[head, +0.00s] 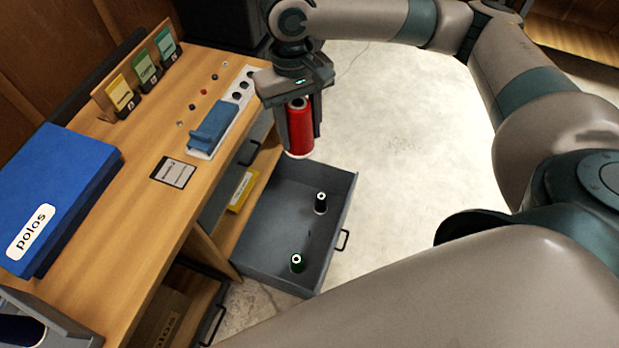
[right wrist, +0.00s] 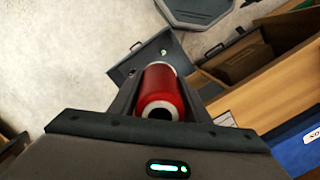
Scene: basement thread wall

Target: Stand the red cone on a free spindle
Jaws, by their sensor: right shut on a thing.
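The red cone (head: 299,130) is a red spool with pale ends, held upright between the fingers of my right gripper (head: 300,125). The gripper is shut on it, above the far end of an open grey drawer (head: 262,259). In the right wrist view the red cone (right wrist: 162,90) sits between the fingers (right wrist: 161,95), with its hollow end facing the camera. In the drawer a black cone (head: 320,204) stands near the right wall and a dark green cone (head: 296,263) near the front. I cannot clearly make out a bare spindle. My left gripper is not in view.
The wooden bench (head: 125,208) holds a blue box (head: 65,170), a blue block (head: 212,124) on a white strip, a card (head: 173,172) and small beads. A yellow box (head: 241,191) lies beneath the bench. The floor (head: 400,130) right of the drawer is clear.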

